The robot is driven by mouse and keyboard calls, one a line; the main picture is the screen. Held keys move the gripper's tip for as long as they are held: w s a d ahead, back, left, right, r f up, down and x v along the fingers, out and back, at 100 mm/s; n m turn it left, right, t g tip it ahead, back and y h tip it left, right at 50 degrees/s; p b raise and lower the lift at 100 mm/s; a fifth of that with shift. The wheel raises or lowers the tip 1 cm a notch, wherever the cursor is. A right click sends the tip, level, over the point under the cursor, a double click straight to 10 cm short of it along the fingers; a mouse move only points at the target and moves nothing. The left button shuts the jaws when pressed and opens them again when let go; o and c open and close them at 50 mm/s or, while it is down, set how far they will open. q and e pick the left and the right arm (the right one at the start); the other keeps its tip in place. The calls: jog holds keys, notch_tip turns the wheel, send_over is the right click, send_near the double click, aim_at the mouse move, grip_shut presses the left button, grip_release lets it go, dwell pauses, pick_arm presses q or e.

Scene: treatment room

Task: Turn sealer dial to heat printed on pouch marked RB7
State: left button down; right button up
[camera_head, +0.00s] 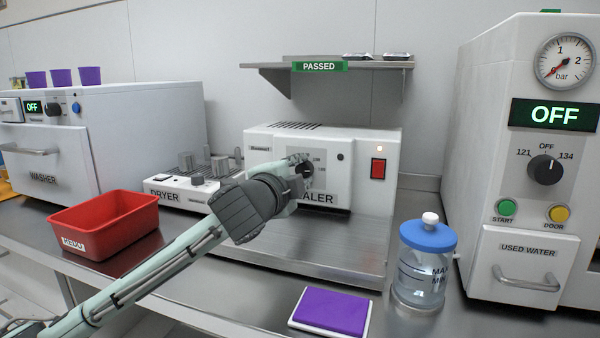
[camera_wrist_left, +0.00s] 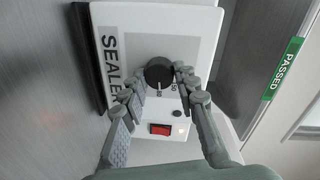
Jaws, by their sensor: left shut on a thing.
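The sealer (camera_head: 350,150) is a white box on the bench under the wall shelf. Its black dial (camera_head: 305,171) sits on a grey panel with small printed numbers, mostly hidden in the head view. My left gripper (camera_head: 300,166) reaches the sealer's front and is shut on the dial. In the left wrist view, the dial (camera_wrist_left: 158,72) shows between the two fingers of the left gripper (camera_wrist_left: 161,82). The dial's setting is too small to read. No pouch marking RB7 is readable. Two small packs (camera_head: 397,56) lie on the shelf. My right gripper is out of view.
A red rocker switch (camera_head: 378,169) and a lit lamp are right of the dial. A red bin (camera_head: 105,232), the dryer (camera_head: 185,185) and the washer (camera_head: 60,145) stand left. A blue-lidded bottle (camera_head: 424,265), a purple pad (camera_head: 330,311) and the steriliser (camera_head: 530,200) are right.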

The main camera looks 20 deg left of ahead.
pick_arm(q)
jog(key=shift+m, duration=0.5)
jog(key=c, duration=2.3)
grip_release()
grip_shut()
jog(key=o, duration=1.1)
grip_release()
jog(key=shift+o, duration=0.2)
jog(key=s, duration=1.2)
jog(key=shift+a+r, duration=0.2)
jog(key=shift+r, duration=0.25)
jog(key=shift+s+f, duration=0.1)
